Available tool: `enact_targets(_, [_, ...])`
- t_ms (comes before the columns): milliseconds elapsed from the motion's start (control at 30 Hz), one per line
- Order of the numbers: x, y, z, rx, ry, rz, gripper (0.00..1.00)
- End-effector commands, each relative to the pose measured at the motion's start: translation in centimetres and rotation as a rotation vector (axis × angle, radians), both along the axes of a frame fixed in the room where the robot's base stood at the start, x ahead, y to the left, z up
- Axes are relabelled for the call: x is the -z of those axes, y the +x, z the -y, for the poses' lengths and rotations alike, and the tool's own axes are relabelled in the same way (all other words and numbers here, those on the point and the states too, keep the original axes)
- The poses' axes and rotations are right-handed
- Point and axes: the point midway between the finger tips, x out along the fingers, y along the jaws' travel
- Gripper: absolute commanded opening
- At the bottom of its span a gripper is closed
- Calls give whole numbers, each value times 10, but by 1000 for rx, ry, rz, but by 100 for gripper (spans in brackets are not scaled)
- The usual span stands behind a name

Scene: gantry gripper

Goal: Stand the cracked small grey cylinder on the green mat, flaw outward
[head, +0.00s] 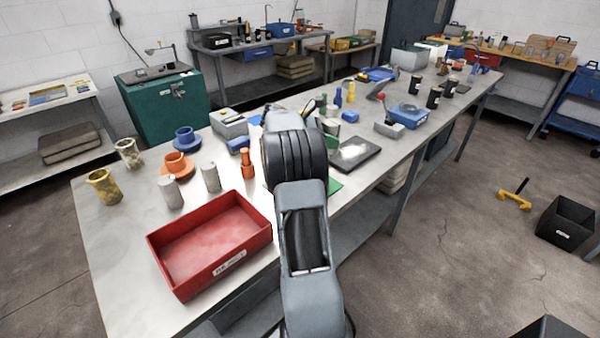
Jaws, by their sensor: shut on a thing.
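My gripper is hidden behind my own arm, which fills the middle of the head view, so its jaws and anything in them do not show. The green mat (334,187) shows only as a small strip to the right of my arm, on the long table. Two small pale grey cylinders, one on the left (170,192) and one on the right (210,178), stand upright behind the red tray. I cannot make out a crack on either one. No cylinder shows on the visible part of the mat.
The red tray (248,250) is empty at the table's near edge. An orange bottle-like piece (247,163), orange (177,165) and blue (186,140) flanged parts and a yellowish cup (103,187) stand near the cylinders. A dark plate (352,154) lies right of my arm.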

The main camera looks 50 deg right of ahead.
Motion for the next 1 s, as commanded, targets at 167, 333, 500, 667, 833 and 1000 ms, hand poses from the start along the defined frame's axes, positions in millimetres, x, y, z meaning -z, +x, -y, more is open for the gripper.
enact_targets(167, [15, 17, -38, -4, 0, -1, 8])
enact_targets(333, [41, 24, -55, 1, 0, -2, 8])
enact_targets(500, [53, 28, -64, 3, -2, 1, 8])
enact_targets(667, [60, 30, -69, 4, 0, 1, 8])
enact_targets(833, [79, 37, -84, 1, 0, -2, 8])
enact_targets(1000, [100, 35, -81, 5, 0, -1, 8])
